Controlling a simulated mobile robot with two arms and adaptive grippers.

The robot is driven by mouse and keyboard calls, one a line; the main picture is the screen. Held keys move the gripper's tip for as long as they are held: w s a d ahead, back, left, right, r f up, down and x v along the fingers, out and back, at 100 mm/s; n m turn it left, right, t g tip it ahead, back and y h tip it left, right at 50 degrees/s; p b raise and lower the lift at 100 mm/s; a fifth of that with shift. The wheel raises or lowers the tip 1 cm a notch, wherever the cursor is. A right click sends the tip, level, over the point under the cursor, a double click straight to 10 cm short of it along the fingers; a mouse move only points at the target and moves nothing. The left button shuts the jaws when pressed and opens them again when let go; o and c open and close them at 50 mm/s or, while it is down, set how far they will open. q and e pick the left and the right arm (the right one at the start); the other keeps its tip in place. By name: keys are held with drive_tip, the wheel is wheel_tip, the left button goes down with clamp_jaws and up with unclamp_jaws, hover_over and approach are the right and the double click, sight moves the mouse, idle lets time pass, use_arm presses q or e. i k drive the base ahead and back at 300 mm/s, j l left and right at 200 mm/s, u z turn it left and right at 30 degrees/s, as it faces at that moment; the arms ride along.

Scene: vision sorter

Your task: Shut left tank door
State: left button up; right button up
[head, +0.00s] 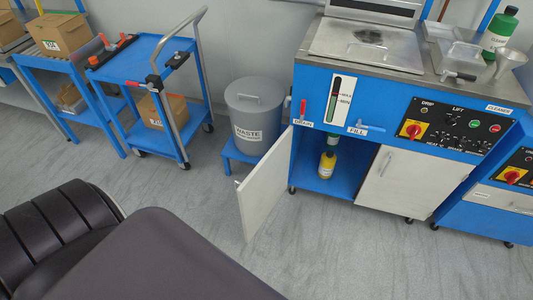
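The left tank door (266,183) is a white panel on the lower front of the blue tank cabinet (308,158). It stands wide open, swung out toward me and to the left, with a small handle at its outer edge. The open compartment shows a yellow bottle (327,164) and a green item above it. The right tank door (402,181) is white and shut, with a bar handle at its upper left. My dark arm parts fill the lower left. Neither of my grippers is in view.
A grey waste bin (254,116) on a blue stand is just left of the open door. A blue cart (130,62) with a grey handle stands farther left. The grey floor (330,245) in front of the cabinet is clear.

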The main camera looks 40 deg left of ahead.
sight(259, 193)
drive_tip(key=j+z, duration=0.2)
drive_tip(key=j, duration=0.5)
drive_tip(key=j+z, duration=0.15)
drive_tip(key=j, duration=0.6)
drive_tip(key=j+z, duration=0.2)
drive_tip(key=j, duration=0.5)
drive_tip(key=k+j+z, duration=0.15)
drive_tip(key=j, duration=0.55)
drive_tip(key=i, duration=0.05)
